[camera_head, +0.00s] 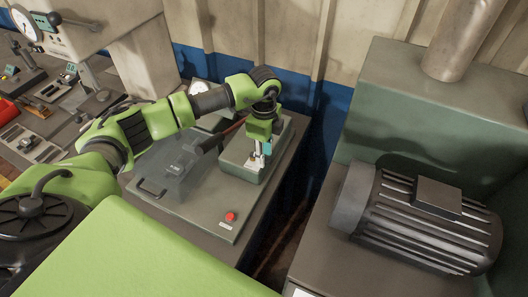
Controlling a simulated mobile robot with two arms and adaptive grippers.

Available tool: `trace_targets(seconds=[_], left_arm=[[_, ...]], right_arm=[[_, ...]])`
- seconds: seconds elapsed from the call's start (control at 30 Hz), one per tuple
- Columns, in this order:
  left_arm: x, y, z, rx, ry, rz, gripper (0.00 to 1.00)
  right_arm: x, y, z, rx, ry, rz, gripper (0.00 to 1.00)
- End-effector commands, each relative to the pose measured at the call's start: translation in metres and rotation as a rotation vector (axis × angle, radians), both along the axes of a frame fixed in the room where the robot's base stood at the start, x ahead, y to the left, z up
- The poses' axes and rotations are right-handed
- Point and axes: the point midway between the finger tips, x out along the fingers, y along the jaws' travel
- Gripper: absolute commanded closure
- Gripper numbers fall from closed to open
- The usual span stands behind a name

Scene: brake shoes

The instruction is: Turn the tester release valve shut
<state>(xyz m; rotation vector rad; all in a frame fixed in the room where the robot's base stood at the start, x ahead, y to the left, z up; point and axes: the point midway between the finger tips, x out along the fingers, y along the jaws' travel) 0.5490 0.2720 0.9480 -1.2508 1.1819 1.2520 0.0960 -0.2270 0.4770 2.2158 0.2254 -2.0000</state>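The tester (200,207) is a grey bench unit in the middle of the view. A raised grey-green box (240,171) stands on its right part. My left arm reaches over from the left, and my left gripper (260,155) points down at the top of this box. A small pale fitting (253,163) shows at the fingertips; it may be the release valve, but it is too small and too covered to tell. I cannot tell whether the fingers are closed on it. My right gripper is out of view.
A clear cover with a handle (152,188) and a red button (230,217) are on the tester. A gauge (200,87) is behind my arm. A large ribbed motor (420,220) stands on the right. Tools and a red tray (8,111) lie at left.

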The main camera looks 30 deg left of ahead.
Motion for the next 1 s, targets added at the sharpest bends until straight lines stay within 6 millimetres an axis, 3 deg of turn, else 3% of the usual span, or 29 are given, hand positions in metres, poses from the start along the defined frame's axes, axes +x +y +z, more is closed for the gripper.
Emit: trace_targets(seconds=[0.13,0.23,0.67,1.0], left_arm=[[0.0,0.0,0.0,0.0,0.0,0.0,0.75],[0.0,0.0,0.0,-0.001,0.0,0.0,1.0],[-0.001,-0.001,0.0,-0.002,-0.001,-0.04,1.0],[-0.01,0.0,-0.001,-0.001,-0.003,-0.262,1.0]], right_arm=[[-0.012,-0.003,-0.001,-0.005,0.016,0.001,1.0],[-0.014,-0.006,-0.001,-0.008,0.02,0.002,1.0],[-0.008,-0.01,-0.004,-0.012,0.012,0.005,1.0],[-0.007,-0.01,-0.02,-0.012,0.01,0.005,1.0]])
